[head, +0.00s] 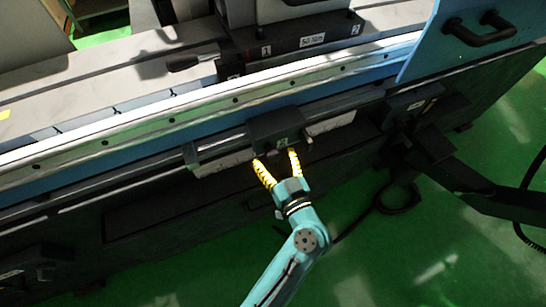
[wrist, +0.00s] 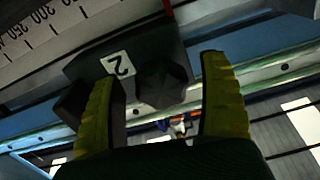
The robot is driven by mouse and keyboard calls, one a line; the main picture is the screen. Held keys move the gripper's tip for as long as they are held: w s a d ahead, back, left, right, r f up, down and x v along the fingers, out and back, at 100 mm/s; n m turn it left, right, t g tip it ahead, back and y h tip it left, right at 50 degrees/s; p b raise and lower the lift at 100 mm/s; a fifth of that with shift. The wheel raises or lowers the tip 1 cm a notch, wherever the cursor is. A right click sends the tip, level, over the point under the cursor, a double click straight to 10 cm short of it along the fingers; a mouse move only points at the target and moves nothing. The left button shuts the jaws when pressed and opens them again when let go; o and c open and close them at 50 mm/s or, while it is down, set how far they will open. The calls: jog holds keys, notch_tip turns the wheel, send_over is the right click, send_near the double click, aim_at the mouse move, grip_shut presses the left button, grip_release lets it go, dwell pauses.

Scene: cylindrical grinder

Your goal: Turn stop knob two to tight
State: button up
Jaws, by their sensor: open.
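Stop block two (head: 275,125) sits on the front rail of the machine in the head view, with a small white label on its face. In the wrist view the dark block (wrist: 130,48) carries a white label with a 2. Stop knob two (wrist: 163,84) is a dark faceted knob on that block, beside the label. I cannot make out the knob clearly in the head view. My gripper (head: 275,156) is open, its yellow fingertips at the block's front face. In the wrist view the open fingers (wrist: 160,75) stand on either side of the knob, with visible gaps.
A rail (head: 215,147) runs along the machine front, beside the block. A scale with numbers (wrist: 35,25) shows at the wrist view's upper left. A dark lever-like arm (head: 490,188) stands to the right. A black handle (head: 478,35) is at the upper right. Green floor (head: 210,270) is open in front.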

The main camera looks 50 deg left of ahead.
jog(key=shift+a, duration=0.1)
jog(key=c, duration=1.2)
jog(key=shift+m, duration=0.3)
jog(key=m+p, duration=0.2)
jog(key=m, duration=0.2)
jog(key=shift+r+m+p, duration=0.1)
jog(key=shift+m+p, duration=0.2)
jog(key=shift+p, duration=0.05)
jog(key=m+p, duration=0.2)
jog(key=m, duration=0.2)
jog(key=shift+s+r+m+p, duration=0.1)
jog(key=shift+r+m+p, duration=0.05)
jog(key=shift+m+p, duration=0.2)
jog(key=m+p, duration=0.3)
jog(key=m, duration=0.2)
jog(key=shift+m+p, duration=1.25)
jog(key=shift+m, duration=0.8)
